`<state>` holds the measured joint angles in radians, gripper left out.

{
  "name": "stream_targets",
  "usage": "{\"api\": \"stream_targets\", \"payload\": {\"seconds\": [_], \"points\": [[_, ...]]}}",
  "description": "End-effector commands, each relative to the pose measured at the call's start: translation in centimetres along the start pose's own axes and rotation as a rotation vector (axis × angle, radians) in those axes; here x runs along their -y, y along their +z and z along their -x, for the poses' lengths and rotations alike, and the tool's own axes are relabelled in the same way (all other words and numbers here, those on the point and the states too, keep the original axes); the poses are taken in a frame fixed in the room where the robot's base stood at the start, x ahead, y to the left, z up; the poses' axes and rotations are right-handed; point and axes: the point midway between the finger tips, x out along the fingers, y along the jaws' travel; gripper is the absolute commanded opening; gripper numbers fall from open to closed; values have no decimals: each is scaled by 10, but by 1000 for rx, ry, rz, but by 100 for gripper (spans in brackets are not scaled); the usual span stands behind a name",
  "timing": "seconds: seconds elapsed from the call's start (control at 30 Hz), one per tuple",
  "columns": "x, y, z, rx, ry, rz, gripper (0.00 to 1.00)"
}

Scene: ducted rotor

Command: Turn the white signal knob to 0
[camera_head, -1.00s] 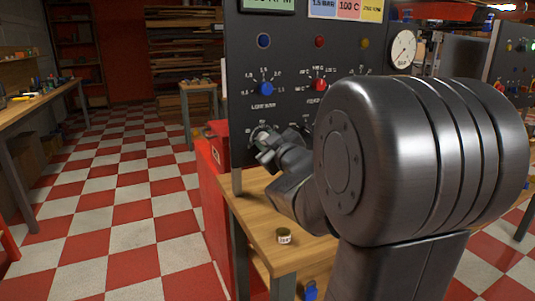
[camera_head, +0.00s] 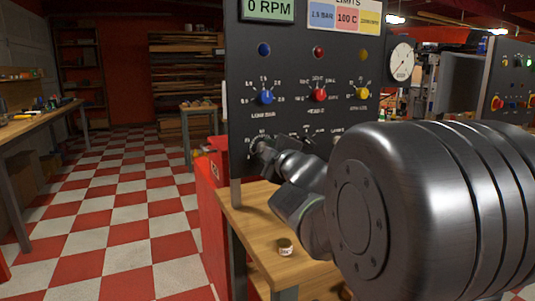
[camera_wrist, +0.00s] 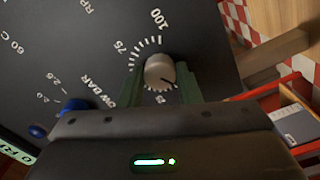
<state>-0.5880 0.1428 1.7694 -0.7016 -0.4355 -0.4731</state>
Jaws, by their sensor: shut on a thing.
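The white signal knob (camera_wrist: 160,70) sits on the dark control panel (camera_wrist: 60,40), between the two green fingers of my gripper (camera_wrist: 159,82). The fingers touch its sides. A dark pointer line on the knob points to the lower right in the wrist view. Scale marks with 75 and 100 show around it; the lower marks are partly hidden by my gripper. In the head view my gripper (camera_head: 262,148) is at the lower left of the panel and mostly covers the knob. The panel display (camera_head: 268,8) reads 0 RPM.
Blue (camera_head: 265,97), red (camera_head: 318,95) and yellow (camera_head: 362,93) knobs sit above on the panel. A gauge (camera_head: 402,61) is at its right. A small tin (camera_head: 285,246) stands on the wooden bench (camera_head: 250,225) below. The checkered floor (camera_head: 130,210) at left is clear.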

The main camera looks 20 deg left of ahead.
Motion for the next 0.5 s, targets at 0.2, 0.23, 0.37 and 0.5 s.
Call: {"api": "stream_targets", "payload": {"seconds": [0.2, 0.23, 0.37, 0.5], "points": [[0, 0, 0, 0, -1, 4, 8], [0, 0, 0, 0, -1, 4, 8], [0, 0, 0, 0, -1, 4, 36], [0, 0, 0, 0, -1, 3, 52]]}}
